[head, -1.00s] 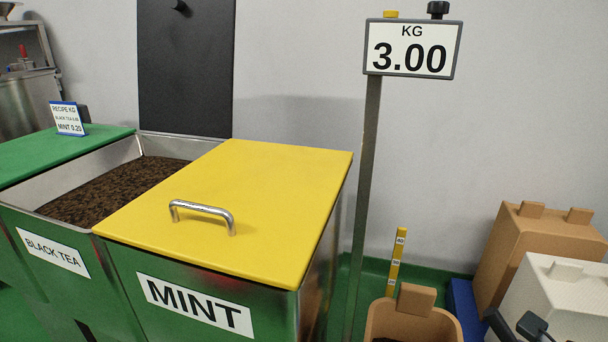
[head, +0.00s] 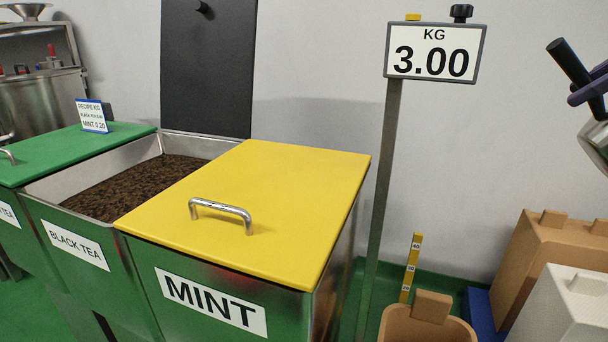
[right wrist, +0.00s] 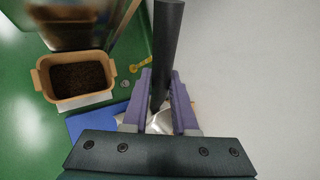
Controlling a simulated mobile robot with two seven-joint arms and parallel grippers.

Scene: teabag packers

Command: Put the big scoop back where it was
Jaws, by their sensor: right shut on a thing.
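The big scoop has a dark handle (head: 575,76) and a shiny metal bowl (head: 597,146), partly cut off at the right edge of the head view. My right gripper (head: 590,90), with purple fingers, is shut on the handle, high in front of the wall. In the right wrist view the dark handle (right wrist: 168,40) stands between the purple fingers of the gripper (right wrist: 161,88). Only a little of the metal bowl (right wrist: 160,122) shows below them. My left gripper is in neither view.
The black tea bin (head: 75,240) is open, its dark lid (head: 208,65) raised. The mint bin's yellow lid (head: 270,195) is shut. A scale display (head: 434,53) reads 3.00 on a post. A tan tub (right wrist: 45,85) holds dark tea. Tan and white boxes (head: 560,300) stand lower right.

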